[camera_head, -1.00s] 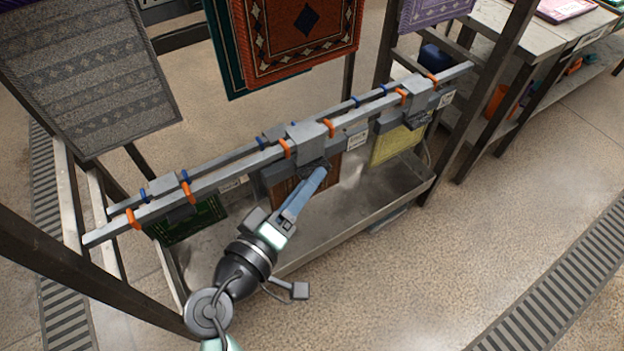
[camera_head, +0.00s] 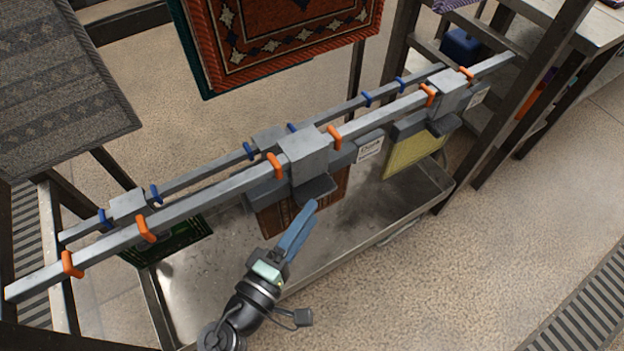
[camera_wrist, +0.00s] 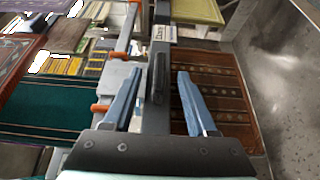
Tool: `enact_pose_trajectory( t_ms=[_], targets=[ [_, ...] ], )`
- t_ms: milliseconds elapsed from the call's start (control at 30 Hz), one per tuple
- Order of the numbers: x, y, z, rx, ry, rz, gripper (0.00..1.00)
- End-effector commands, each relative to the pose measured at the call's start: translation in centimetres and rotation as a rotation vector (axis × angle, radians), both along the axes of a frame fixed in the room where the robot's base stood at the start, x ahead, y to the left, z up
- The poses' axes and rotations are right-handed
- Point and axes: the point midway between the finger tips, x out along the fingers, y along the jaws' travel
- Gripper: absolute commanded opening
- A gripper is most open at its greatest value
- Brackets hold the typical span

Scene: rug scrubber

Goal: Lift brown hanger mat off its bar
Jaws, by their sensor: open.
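The brown hanger mat (camera_head: 278,222) hangs from the front bar (camera_head: 205,185), in the middle of the rack. Its grey hanger block (camera_head: 303,155) sits over the bar between orange clips, with a dark tab (camera_head: 315,188) sticking out in front. My gripper (camera_head: 310,206) is open and empty, its blue fingertips close below that tab in the head view. In the wrist view my gripper (camera_wrist: 159,74) has its fingers apart, with the dark grey hanger part (camera_wrist: 157,70) showing between them. The brown mat (camera_wrist: 207,82) lies behind and right of the right finger. I cannot tell whether anything touches.
A green mat (camera_head: 182,240) hangs to the left and a yellow mat (camera_head: 415,156) to the right on the rack. A metal tray (camera_head: 330,250) lies below. A second bar with blue clips runs behind. Open floor (camera_head: 490,250) lies at the right.

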Motion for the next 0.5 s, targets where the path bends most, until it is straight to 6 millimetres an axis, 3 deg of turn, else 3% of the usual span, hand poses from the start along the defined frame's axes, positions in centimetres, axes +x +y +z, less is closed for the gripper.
enact_pose_trajectory(
  t_ms=[500],
  targets=[
    [5.5,-2.8,0.0,0.001,-0.003,-0.003,0.57]
  ],
)
